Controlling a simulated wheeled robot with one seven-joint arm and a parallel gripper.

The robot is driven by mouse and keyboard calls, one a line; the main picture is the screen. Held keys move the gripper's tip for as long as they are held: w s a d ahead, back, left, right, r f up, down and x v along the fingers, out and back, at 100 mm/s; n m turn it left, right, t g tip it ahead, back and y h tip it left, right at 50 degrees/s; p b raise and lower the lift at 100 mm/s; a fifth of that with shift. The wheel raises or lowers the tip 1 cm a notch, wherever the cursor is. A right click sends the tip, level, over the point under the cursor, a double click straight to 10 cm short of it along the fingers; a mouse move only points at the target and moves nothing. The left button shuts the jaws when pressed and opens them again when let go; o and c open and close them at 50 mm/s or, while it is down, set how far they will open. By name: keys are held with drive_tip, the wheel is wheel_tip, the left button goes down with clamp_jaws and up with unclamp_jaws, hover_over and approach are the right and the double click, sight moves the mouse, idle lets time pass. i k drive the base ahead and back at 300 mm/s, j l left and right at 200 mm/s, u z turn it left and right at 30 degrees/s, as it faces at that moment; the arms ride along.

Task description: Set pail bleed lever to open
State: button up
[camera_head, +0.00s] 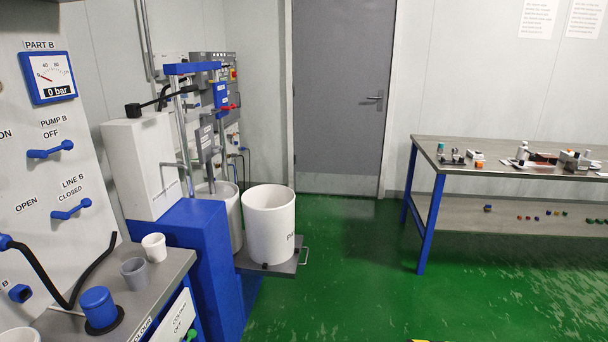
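A white pail (270,225) with a partly visible label stands on a grey tray (282,262) in front of the blue press column. Another white pail (232,222) stands behind it, under the press frame (190,70). Red handle-like parts (229,108) show near a small blue box (220,95) on the back-left equipment. I cannot read any label naming the pail bleed lever, and I cannot tell which part it is or its setting. My gripper is not in view.
The left panel has blue levers marked PUMP B OFF (50,150) and LINE B CLOSED (72,209), and a gauge (47,77) reading 0 bar. Cups stand on a grey counter (60,325). A bench (500,172) stands right. Green floor (345,270) between is clear.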

sight(215, 150)
drive_tip(key=i, duration=0.95)
drive_tip(key=i+l+u, duration=0.15)
drive_tip(key=i, duration=0.75)
